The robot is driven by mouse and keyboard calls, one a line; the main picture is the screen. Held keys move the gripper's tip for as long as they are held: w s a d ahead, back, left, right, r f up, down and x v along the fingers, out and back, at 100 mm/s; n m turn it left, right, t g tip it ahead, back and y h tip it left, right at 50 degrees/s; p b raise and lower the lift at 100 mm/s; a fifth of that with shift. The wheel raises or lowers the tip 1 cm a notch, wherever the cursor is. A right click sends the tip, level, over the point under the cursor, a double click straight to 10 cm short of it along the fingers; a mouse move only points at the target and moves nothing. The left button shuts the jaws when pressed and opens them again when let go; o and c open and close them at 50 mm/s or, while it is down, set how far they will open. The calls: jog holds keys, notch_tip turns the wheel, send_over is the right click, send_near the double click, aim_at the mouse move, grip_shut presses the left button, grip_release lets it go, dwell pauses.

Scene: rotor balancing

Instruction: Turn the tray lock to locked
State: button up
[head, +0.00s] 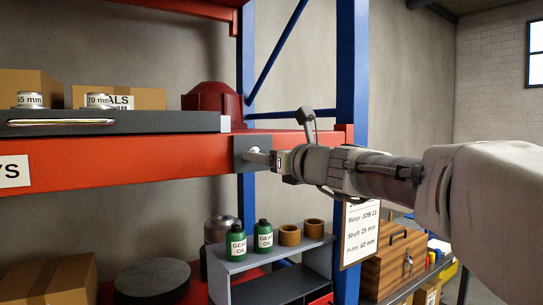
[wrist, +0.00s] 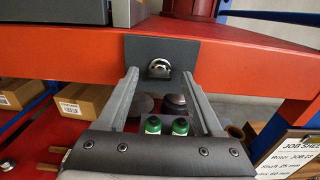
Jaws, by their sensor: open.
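The tray lock is a round silver knob (wrist: 159,68) on a dark square plate (wrist: 140,52) fixed to the red shelf beam. In the head view the plate (head: 240,148) sits near the beam's right end, with the knob partly hidden by my gripper. My gripper (head: 255,156) reaches in from the right, close in front of the plate. In the wrist view my gripper (wrist: 161,74) is open and empty, its two fingers to the left and right of the knob. I cannot tell whether they touch the plate. The dark tray (head: 150,122) with a silver handle lies above the beam.
The red beam (head: 120,165) runs along the tray's underside. A blue upright (head: 352,70) stands just right of the lock. Below are green oil bottles (head: 236,244) on a grey stand (head: 225,270). A job sheet (head: 360,230) hangs at the right.

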jog(key=shift+c, duration=0.3)
grip_shut()
jog(key=shift+f+n+b, duration=0.15)
jog(key=shift+n+b, duration=0.25)
jog(key=shift+b, duration=0.05)
jog(key=n+b, duration=1.2)
jog(key=n, duration=0.5)
dwell(0.3)
